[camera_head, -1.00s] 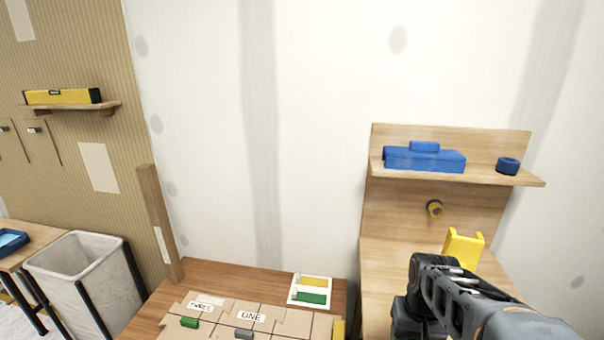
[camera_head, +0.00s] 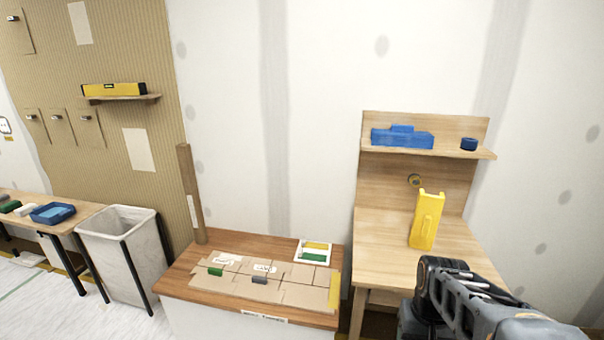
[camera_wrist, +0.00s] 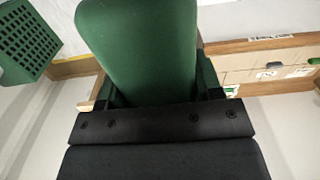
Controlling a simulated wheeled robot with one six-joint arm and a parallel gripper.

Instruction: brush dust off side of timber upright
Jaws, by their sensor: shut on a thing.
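The timber upright (camera_head: 191,195) is a slim brown post standing at the back left corner of the wooden-topped table, close to the wall, with a pale patch on its side. Dust on it is too small to tell. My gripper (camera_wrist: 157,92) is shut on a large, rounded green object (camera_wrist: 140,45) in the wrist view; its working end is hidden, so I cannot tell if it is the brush. In the head view my arm reaches in at the lower right, well apart from the upright, and the gripper is not clearly seen there.
The table (camera_head: 183,284) bears card pieces and small blocks. A bin (camera_head: 120,245) stands left of it. A workbench (camera_head: 375,255) with a yellow tool (camera_head: 427,220) and a shelf (camera_head: 480,152) is at right. A green perforated block (camera_wrist: 27,40) shows in the wrist view.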

